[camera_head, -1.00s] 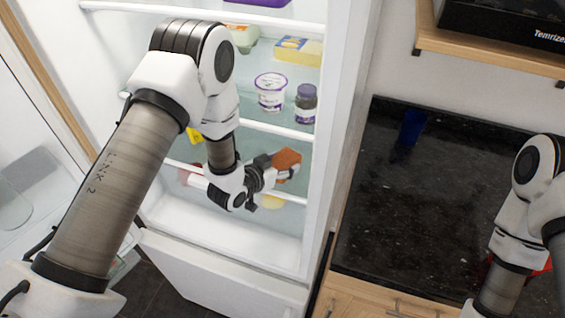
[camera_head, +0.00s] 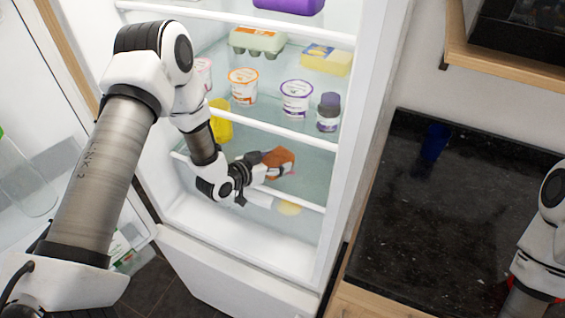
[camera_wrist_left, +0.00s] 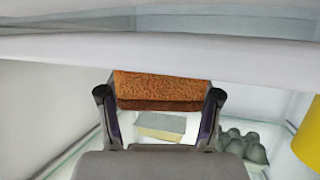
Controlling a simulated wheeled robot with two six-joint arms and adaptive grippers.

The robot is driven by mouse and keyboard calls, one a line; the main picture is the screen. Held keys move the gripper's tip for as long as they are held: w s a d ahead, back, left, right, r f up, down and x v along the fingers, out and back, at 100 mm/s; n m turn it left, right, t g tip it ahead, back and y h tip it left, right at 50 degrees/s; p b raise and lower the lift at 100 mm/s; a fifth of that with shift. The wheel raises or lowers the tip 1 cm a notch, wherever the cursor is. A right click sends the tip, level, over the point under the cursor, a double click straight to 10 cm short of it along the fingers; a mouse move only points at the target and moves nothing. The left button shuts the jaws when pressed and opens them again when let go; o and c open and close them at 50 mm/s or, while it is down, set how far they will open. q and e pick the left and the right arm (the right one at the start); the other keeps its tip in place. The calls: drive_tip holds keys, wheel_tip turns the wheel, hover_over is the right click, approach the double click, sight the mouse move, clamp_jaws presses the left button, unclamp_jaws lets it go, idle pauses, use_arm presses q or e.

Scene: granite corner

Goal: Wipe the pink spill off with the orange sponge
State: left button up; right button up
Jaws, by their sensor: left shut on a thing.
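My left gripper (camera_head: 262,166) is shut on the orange sponge (camera_head: 280,157), inside the open fridge (camera_head: 190,222), at the lower glass shelf. In the left wrist view the sponge (camera_wrist_left: 162,87) sits between the two dark fingers, with its rough orange face showing. I cannot tell whether the sponge touches the shelf. My right arm (camera_head: 540,260) shows at the right edge, but its gripper is out of view.
The shelf above holds yogurt cups (camera_head: 296,98) and a dark jar (camera_head: 328,112). A yellow item (camera_head: 220,122) stands near my forearm. A blue cup (camera_head: 434,142) is on the dark counter (camera_head: 420,230).

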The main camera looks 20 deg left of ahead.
sight(302, 177)
use_arm(q)
drive_tip(key=shift+s+d+f+b, duration=0.1)
drive_tip(key=shift+d+b, duration=0.25)
drive_tip(key=shift+d, duration=0.55)
drive_tip(key=shift+s+d+f+b, duration=0.1)
drive_tip(key=shift+d+b, duration=0.25)
drive_tip(key=shift+d, duration=0.55)
drive_tip(key=shift+d+r+b, duration=0.1)
drive_tip(key=shift+d+b, duration=0.2)
drive_tip(key=shift+d, duration=2.05)
drive_tip(key=shift+a, duration=0.15)
drive_tip(key=shift+w+r, duration=0.1)
drive_tip(key=shift+r, duration=0.1)
wheel_tip(302, 177, up, 3)
drive_tip(key=shift+f+p, duration=0.1)
drive_tip(key=shift+p, duration=1)
